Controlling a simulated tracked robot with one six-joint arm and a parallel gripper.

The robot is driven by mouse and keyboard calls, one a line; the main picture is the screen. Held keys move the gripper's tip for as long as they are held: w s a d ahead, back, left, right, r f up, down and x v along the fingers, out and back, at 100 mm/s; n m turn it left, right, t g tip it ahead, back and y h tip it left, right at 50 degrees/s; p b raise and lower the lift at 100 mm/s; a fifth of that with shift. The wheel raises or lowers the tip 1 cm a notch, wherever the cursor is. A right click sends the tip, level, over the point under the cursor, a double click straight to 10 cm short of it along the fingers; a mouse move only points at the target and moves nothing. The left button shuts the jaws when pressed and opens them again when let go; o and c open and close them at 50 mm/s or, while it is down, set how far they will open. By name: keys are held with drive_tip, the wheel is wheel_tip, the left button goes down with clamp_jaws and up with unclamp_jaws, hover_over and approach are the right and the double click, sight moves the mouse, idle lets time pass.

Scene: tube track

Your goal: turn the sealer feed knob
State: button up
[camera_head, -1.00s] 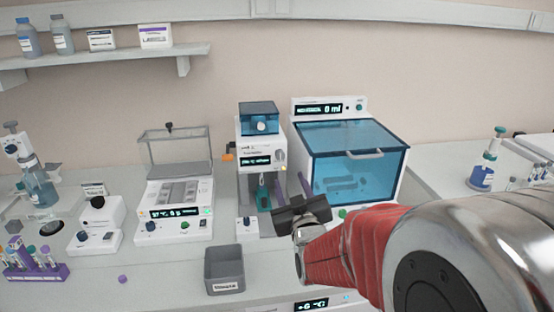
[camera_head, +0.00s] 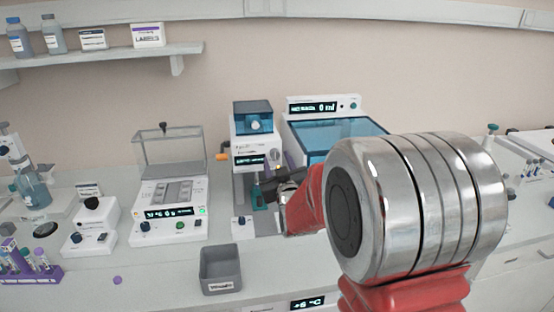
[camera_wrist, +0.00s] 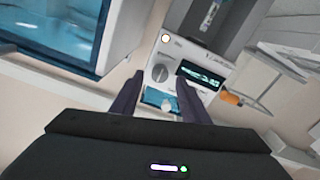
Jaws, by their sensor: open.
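The sealer (camera_head: 247,152) is a white upright unit with a blue box on top and a dark display on its front. Its feed knob (camera_wrist: 160,73) is a round grey dial beside the lit display (camera_wrist: 200,75) in the wrist view. My gripper (camera_wrist: 160,80) is open, with its two purple fingers pointing at this panel. The knob shows between the fingertips in the wrist view; I cannot tell whether they touch it. In the head view my gripper (camera_head: 279,168) is at the sealer's right front, partly hiding the panel.
A white instrument (camera_head: 170,215) with a clear cover stands to the left. A grey bin (camera_head: 220,270) sits on the bench in front. An orange part (camera_head: 222,156) sticks out at the sealer's left.

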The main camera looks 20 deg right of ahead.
drive_tip(key=shift+w+d, duration=0.2)
drive_tip(key=shift+w, duration=0.8)
drive_tip(key=shift+c, duration=0.3)
clamp_jaws()
drive_tip(key=shift+m, duration=0.5)
